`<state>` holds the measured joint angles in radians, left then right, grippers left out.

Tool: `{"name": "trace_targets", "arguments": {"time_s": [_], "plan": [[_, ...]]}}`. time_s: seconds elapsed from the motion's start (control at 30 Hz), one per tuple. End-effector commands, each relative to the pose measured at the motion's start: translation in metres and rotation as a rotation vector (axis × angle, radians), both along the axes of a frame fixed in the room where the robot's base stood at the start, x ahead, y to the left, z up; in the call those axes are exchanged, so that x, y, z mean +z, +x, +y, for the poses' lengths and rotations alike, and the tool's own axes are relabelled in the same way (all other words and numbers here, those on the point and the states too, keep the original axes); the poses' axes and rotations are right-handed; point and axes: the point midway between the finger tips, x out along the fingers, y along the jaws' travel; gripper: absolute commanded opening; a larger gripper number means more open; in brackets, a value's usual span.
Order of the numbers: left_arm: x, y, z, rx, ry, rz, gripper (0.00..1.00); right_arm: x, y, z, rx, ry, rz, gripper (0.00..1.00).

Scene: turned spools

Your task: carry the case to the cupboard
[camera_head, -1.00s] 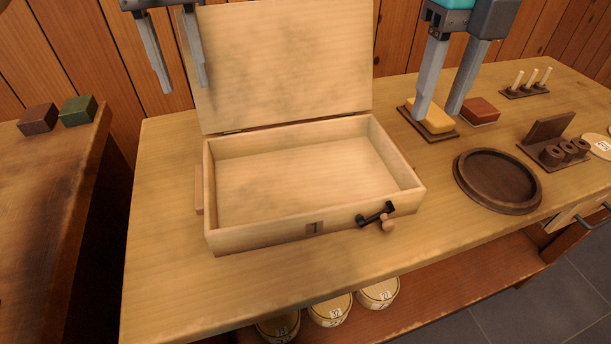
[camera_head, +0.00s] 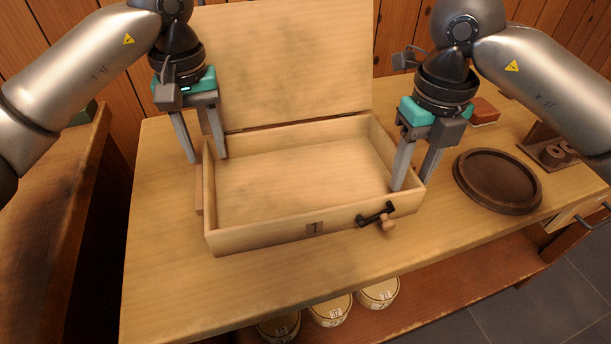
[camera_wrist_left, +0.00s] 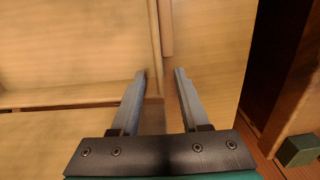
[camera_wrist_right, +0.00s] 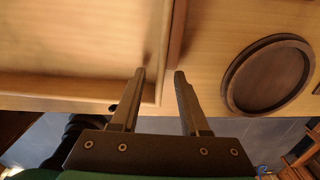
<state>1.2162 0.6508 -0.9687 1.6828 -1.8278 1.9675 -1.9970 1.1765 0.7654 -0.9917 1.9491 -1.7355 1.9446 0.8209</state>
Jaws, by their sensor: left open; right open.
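The case (camera_head: 262,240) is a pale wooden box on the bench. Its lid (camera_head: 290,60) stands open at the back, and its inside is bare. A dark latch with a wooden knob is on its front. My left gripper (camera_head: 207,158) is open at the left wall, one finger on either side; the left wrist view shows a side strip (camera_wrist_left: 166,28) near the fingertips. My right gripper (camera_head: 410,184) is open around the right wall, which also lies between the fingers in the right wrist view (camera_wrist_right: 165,60). Neither is closed on it. I cannot make out a cupboard.
To the right on the bench (camera_head: 160,270) are a round dark tray (camera_head: 498,182), a red block (camera_head: 484,110) and a rack with spools (camera_head: 555,152). Several round tins (camera_head: 378,292) sit on the lower shelf. Another table (camera_head: 60,220) stands at left.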

Motion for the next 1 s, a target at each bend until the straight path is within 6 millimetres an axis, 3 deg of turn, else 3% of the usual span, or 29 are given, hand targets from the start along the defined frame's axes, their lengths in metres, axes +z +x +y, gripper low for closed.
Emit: {"name": "trace_targets", "arguments": {"time_s": [0.17,0.47,0.87,1.0], "plan": [[-0.0108,-0.0002,0.0003,0.0,0.0,-0.001,0.45,-0.0108,-0.0002,-0.0003,0.001,-0.001,0.0,0.45],[-0.0119,-0.0001,0.0004,0.0,0.0,-0.001,0.45,-0.0118,-0.0001,-0.0002,0.001,0.0,-0.001,0.45],[-0.0117,-0.0001,0.0004,0.0,0.0,0.0,0.0,-0.0115,-0.0001,-0.0002,0.001,0.0,-0.001,0.0],[-0.0116,-0.0001,0.0004,0.0,0.001,0.0,0.0,-0.0115,-0.0001,-0.0002,0.001,0.0,-0.001,0.0]]}}
